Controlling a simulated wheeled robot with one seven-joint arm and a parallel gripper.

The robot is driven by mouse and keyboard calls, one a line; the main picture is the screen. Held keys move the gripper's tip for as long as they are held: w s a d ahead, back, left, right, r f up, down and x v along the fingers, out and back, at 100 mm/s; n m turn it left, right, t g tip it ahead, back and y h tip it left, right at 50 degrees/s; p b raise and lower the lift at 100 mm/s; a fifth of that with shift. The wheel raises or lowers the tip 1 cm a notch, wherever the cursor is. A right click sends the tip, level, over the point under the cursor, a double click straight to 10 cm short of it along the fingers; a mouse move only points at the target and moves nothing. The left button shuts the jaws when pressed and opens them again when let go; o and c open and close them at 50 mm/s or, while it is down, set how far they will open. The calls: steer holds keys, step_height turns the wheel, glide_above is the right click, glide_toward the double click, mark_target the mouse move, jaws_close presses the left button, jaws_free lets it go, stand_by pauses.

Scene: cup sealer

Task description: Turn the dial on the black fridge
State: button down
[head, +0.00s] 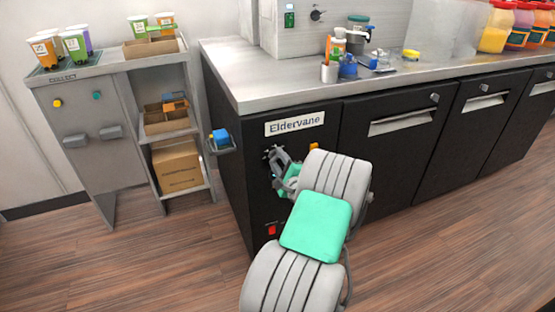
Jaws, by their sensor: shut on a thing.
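The black fridge (262,205) is a long low cabinet with a steel top and a white "Eldervane" label (294,124) on its front panel. My gripper (276,168) is at this panel, below the label and toward its left. It is shut on the dial, which is mostly hidden behind the fingers and wrist. The dial's exact angle cannot be made out. My grey and green arm comes up from the bottom and covers part of the panel. A red switch (271,230) sits lower on the panel, and an orange part (313,147) shows right of the gripper.
A small holder with a blue item (220,139) sticks out from the fridge's left side, near my gripper. A grey shelf unit (90,123) with cups and boxes stands at left. Bottles and tools stand on the countertop (260,85). Wooden floor in front is clear.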

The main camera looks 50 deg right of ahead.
steer(key=c, duration=0.9)
jaws_free()
steer(key=v, duration=0.7)
steer(key=shift+s+a, duration=0.2)
steer(key=shift+s, duration=0.1)
